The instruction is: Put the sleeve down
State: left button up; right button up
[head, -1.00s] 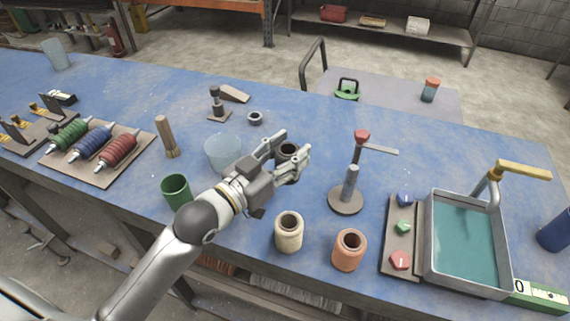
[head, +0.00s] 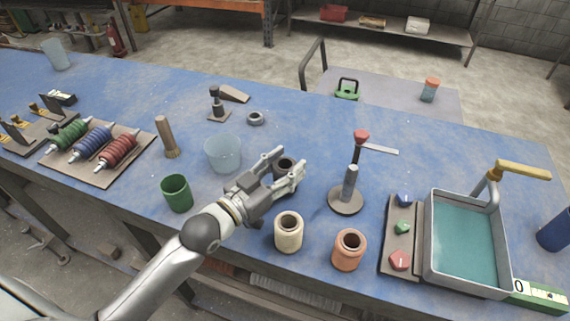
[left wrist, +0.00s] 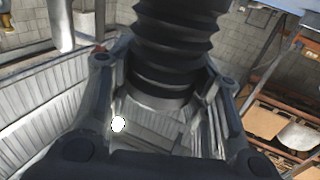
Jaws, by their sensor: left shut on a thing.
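The sleeve is a dark, hollow, ribbed piece (head: 285,164). In the head view only its round open top shows between my fingers. My left gripper (head: 289,162) is shut on it over the middle of the blue table. The gripper body and fingers hide its lower part, so I cannot tell whether it touches the table. In the left wrist view the black ribbed sleeve (left wrist: 178,50) stands between the two fingers. My right gripper is in neither view.
A cream spool (head: 288,232) and an orange spool (head: 348,250) stand in front right. A clear cup (head: 222,153) and a green cup (head: 177,193) stand left. A grey post on a round base (head: 346,200) is right. The blue table (head: 310,125) is clear behind the gripper.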

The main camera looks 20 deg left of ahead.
pick_arm(q)
jog(key=shift+f, duration=0.15)
jog(key=o, duration=1.1)
jog(key=shift+r+p, duration=0.3)
jog(key=shift+r, duration=0.35)
jog(key=shift+b+v, duration=1.3)
jog(key=shift+v, duration=4.7)
jog(key=shift+s, duration=0.1)
